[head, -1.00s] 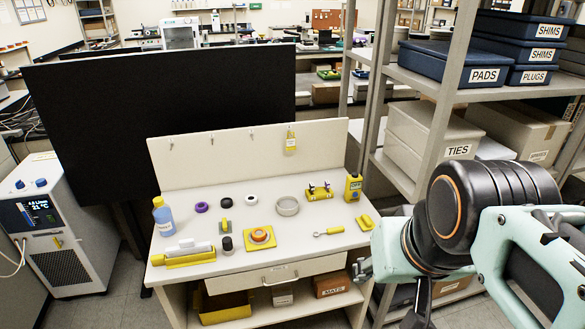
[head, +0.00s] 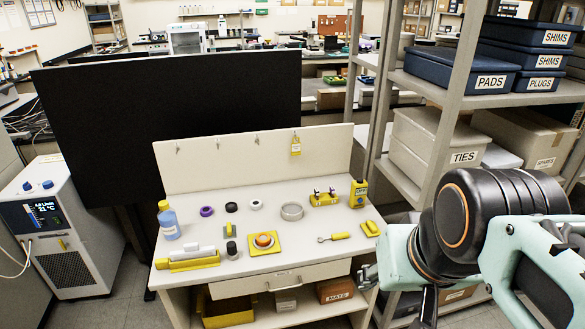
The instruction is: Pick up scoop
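The scoop (head: 334,238) lies flat on the white workbench (head: 215,284), near its right front. It has a yellow handle pointing right and a small grey round end on the left. Nothing touches it. My gripper (head: 369,276) is only partly in view beside the bench's right front corner, below and to the right of the scoop and apart from it. My arm hides much of it, and its finger opening does not show clearly.
Near the scoop are a grey ring (head: 292,211), a yellow block (head: 371,228), a yellow handheld device (head: 358,193) and an orange ring on a yellow plate (head: 264,240). A blue bottle (head: 168,222) stands left. Shelving (head: 405,185) is close on the right.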

